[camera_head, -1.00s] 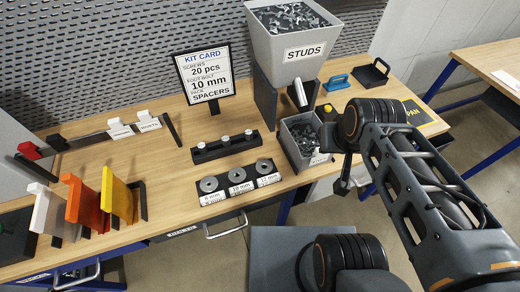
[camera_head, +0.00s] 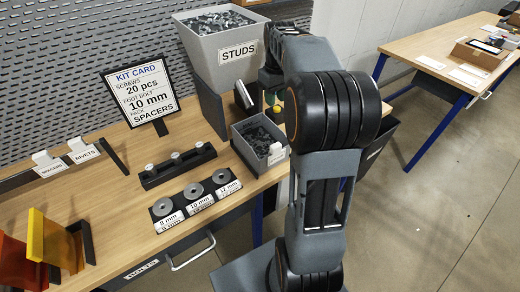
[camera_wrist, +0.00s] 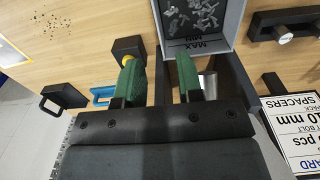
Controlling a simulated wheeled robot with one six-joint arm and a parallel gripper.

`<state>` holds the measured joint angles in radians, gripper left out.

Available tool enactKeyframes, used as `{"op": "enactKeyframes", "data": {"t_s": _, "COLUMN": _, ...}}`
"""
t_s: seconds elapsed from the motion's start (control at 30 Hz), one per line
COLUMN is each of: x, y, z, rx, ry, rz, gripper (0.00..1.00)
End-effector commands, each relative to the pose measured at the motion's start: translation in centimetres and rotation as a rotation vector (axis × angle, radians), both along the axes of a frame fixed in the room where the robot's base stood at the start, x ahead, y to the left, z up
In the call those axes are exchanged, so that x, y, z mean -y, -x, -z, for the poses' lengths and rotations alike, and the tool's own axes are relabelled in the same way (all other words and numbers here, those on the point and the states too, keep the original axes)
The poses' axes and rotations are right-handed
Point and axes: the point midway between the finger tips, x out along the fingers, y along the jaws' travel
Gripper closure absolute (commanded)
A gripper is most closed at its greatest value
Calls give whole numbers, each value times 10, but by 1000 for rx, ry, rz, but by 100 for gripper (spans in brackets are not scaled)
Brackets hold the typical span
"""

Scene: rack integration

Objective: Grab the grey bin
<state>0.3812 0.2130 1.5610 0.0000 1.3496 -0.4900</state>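A small open grey bin (camera_head: 262,148) holding metal pieces stands at the table's front edge, below the larger grey STUDS bin (camera_head: 212,52). In the wrist view the small bin (camera_wrist: 236,20) is cut off at the top, with MAX and MIN marks inside. My gripper (camera_wrist: 160,78) has two green fingertips spread apart with nothing between them. It is beyond the small bin, beside the STUDS bin, and not touching the small bin in the wrist view. In the head view my arm hides most of the gripper and the table behind it.
A metal cylinder (camera_wrist: 208,82) is close beside one finger. A black block with a yellow top (camera_wrist: 128,50) is beside the other. Blue (camera_wrist: 102,95) and black handles (camera_wrist: 64,97) lie nearby. The kit card (camera_head: 140,100) and spacer rack (camera_head: 195,204) stand left of the bin.

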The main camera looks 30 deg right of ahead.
Motion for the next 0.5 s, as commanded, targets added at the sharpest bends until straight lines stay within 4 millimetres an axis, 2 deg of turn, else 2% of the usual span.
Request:
{"op": "enactKeyframes", "data": {"t_s": 0.13, "x": 10, "y": -5, "z": 22, "rx": -20, "ry": -8, "rz": -5, "gripper": 66}}
{"op": "enactKeyframes", "data": {"t_s": 0.4, "x": 10, "y": -4, "z": 69, "rx": -21, "ry": -9, "rz": -6, "gripper": 66}}
{"op": "enactKeyframes", "data": {"t_s": 0.5, "x": 10, "y": -5, "z": 80, "rx": -19, "ry": -8, "rz": -5, "gripper": 66}}
